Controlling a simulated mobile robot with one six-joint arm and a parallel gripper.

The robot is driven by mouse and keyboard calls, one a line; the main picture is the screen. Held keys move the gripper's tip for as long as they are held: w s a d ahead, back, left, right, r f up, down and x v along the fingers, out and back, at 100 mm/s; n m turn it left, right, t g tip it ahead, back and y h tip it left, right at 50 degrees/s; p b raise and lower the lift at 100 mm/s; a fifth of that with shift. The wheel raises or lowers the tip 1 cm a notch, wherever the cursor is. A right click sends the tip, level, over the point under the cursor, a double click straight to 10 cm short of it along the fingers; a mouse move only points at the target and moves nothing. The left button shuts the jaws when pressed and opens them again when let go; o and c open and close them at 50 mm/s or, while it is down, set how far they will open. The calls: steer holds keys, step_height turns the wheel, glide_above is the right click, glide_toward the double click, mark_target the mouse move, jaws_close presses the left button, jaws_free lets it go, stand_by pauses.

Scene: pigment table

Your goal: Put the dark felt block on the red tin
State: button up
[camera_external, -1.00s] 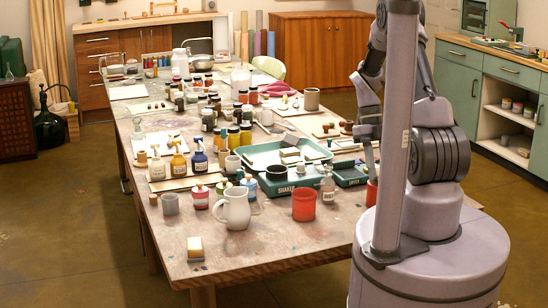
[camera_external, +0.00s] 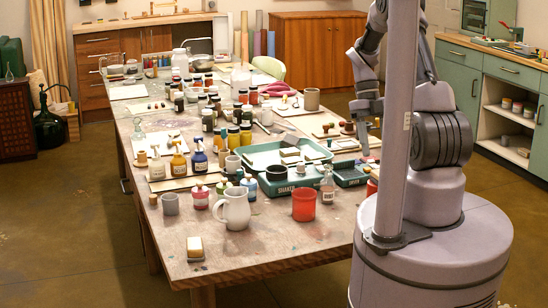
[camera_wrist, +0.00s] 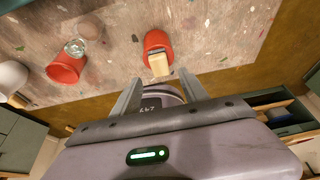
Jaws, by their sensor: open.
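A red tin (camera_wrist: 156,39) stands near the table edge, between and beyond my fingertips in the wrist view. A block with a pale side (camera_wrist: 160,64) and a dark strip (camera_wrist: 156,52) is at its mouth; it appears to rest on the tin, but exact contact is unclear. In the external view the red tin (camera_external: 373,184) is partly hidden by my arm. My gripper (camera_wrist: 160,76) is open above the block, its fingers apart on either side, holding nothing visible.
Another red cup (camera_external: 304,204) and a white jug (camera_external: 233,209) stand to the left. A green tray (camera_external: 265,183) and a clear bottle (camera_external: 327,186) are close by. Several jars and bottles crowd the table behind. The front of the table is mostly clear.

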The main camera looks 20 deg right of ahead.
steer(key=s+a+r+n+t+p, duration=0.1)
steer(key=a+r+n+t+p, duration=0.3)
steer(key=r+n, duration=0.8)
steer(key=s+a+r+n+t+y+b, duration=0.1)
steer(key=s+a+r+n+t, duration=0.2)
steer(key=s+n, duration=0.4)
steer(key=s+a+r+n+t+y+b, duration=0.1)
steer(key=s+a+r+n+t, duration=0.2)
steer(key=n, duration=0.9)
steer(key=s+a+r, duration=0.3)
steer(key=s+a, duration=0.2)
steer(key=shift+s+r+n, duration=0.2)
steer(key=shift+r+n, duration=0.05)
steer(key=shift+n, duration=0.05)
